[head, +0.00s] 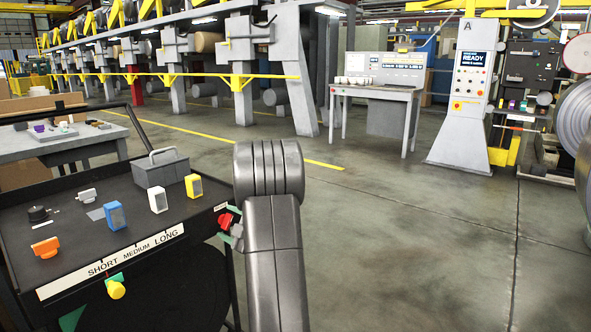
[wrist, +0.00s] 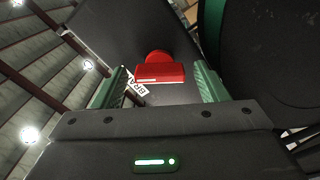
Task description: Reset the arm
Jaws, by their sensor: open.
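My gripper (wrist: 161,84) is open, its two green fingers apart, in the wrist view. A red brake handle (wrist: 160,68), with a partly hidden label starting "BRA", lies between the fingers with a gap on each side. In the head view the red handle (head: 226,219) is at the right end of a black cart (head: 70,255). My gripper (head: 229,225) is around or just in front of it there, mostly hidden by my grey arm (head: 272,230), which reaches up from the bottom edge and bends toward the cart.
The cart top holds a grey toolbox (head: 160,170), a blue block (head: 115,215), a white block (head: 158,200), a yellow block (head: 194,186) and an orange piece (head: 45,248). A yellow knob (head: 116,290) is on its front. The floor right of my arm is clear.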

